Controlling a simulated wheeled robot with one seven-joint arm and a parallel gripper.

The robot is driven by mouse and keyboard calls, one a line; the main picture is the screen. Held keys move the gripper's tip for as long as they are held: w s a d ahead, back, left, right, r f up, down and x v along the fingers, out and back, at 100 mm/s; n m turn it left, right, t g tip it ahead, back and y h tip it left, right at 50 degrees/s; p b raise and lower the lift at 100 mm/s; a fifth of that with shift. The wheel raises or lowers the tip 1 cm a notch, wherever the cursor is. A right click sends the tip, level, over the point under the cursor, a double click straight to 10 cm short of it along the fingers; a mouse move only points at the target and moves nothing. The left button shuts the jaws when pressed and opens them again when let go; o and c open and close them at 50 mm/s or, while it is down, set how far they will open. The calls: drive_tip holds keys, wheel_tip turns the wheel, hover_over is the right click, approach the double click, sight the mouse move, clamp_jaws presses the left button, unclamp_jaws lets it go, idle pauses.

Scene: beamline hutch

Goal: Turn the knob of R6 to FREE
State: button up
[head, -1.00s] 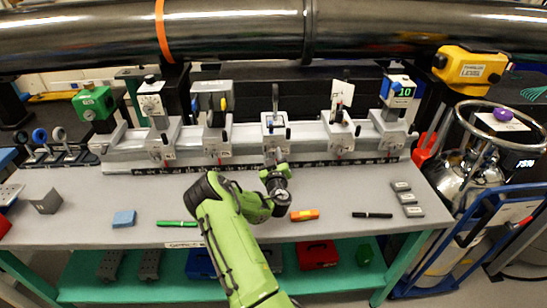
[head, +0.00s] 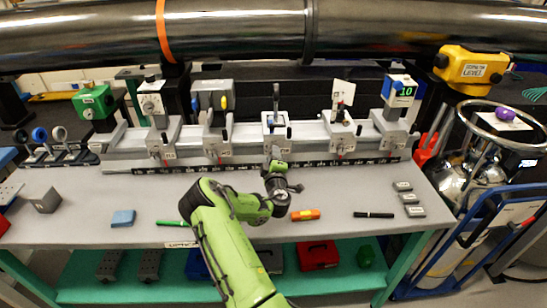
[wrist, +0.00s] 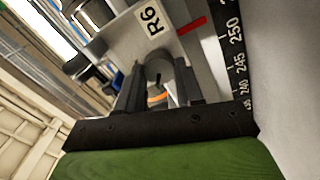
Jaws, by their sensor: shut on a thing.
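The R6 carriage is the middle one on the rail in the head view (head: 275,125), a light grey block with a thin upright post. Its R6 label (wrist: 150,18) shows at the top of the wrist view. My gripper (wrist: 160,88) is at the lower front of this carriage, with its dark fingers on both sides of a rounded grey knob (wrist: 158,62). It is shut on the knob. An orange mark shows between the fingers. I cannot read any FREE marking or tell the knob's setting. In the head view my gripper (head: 277,153) is small and partly hidden by my wrist.
Other carriages stand on both sides of R6 along the rail (head: 130,164). A scale strip (wrist: 238,60) runs beside R6. An orange tool (head: 305,214), a green pen and a black pen lie on the bench. A dark pipe crosses overhead.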

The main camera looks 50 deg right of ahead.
drive_tip(key=shift+f+n+p, duration=0.2)
drive_tip(key=shift+n+p, duration=0.1)
drive_tip(key=shift+n, duration=3.3)
drive_tip(key=o, duration=1)
drive_tip(key=shift+o, duration=0.2)
drive_tip(key=b+v, duration=0.3)
drive_tip(key=b, duration=0.1)
drive_tip(key=b+v, duration=0.7)
drive_tip(key=b, duration=0.1)
drive_tip(key=shift+s+a+f+b, duration=0.1)
drive_tip(key=shift+a+f+b, duration=0.05)
drive_tip(key=shift+f+b, duration=0.2)
drive_tip(key=shift+r+b+v, duration=0.2)
drive_tip(key=shift+b+v, duration=0.15)
drive_tip(key=shift+v, duration=1.05)
drive_tip(key=shift+r+b+v, duration=0.2)
drive_tip(key=shift+b+v, duration=0.1)
drive_tip(key=shift+v, duration=1.05)
